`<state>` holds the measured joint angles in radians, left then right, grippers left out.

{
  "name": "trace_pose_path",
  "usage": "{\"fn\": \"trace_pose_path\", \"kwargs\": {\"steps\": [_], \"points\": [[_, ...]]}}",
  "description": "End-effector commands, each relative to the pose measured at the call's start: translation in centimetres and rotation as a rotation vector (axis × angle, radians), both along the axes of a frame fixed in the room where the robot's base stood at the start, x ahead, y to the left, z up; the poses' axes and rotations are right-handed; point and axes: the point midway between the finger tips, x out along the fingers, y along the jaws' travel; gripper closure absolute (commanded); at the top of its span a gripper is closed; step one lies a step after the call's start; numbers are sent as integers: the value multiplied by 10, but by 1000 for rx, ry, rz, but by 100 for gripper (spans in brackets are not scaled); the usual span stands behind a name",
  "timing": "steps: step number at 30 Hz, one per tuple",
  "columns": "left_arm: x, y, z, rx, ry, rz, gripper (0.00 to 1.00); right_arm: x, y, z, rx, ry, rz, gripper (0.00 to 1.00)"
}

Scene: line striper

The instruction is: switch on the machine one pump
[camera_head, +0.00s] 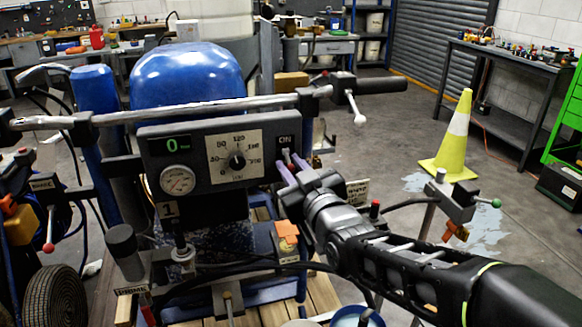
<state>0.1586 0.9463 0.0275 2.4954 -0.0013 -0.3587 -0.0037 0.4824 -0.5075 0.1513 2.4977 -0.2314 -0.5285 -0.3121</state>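The machine's control panel (214,156) faces me under a silver handlebar (215,106). It carries a green display (178,144) showing 0, a round pressure gauge (177,180), a black dial (237,162) and a "1" label (167,210). The pump switch (286,156) sits at the panel's right end, under the word ON. My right gripper (286,159) reaches in from the lower right. Its two purple fingertips are apart, one on each side of the switch lever; whether they touch it I cannot tell. My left gripper is not in view.
A blue tank (188,78) stands behind the panel. A black handle grip (379,86) with a lever sticks out to the right. A yellow cone (455,140) stands on the floor at right, near a dark workbench (499,60). Hoses and a PRIME-labelled part (131,291) lie below the panel.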

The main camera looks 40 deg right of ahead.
Motion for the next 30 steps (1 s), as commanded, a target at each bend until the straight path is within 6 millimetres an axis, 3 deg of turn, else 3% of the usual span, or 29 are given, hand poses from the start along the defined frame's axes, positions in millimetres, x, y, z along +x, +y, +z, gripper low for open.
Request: {"fn": "trace_pose_path", "kwargs": {"steps": [5,20,30], "points": [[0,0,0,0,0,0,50,0,2,-1,-1,2,4,100],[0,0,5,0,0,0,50,0,3,2,2,17,6,100],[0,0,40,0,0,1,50,-2,4,13,46,148,7,100]]}}
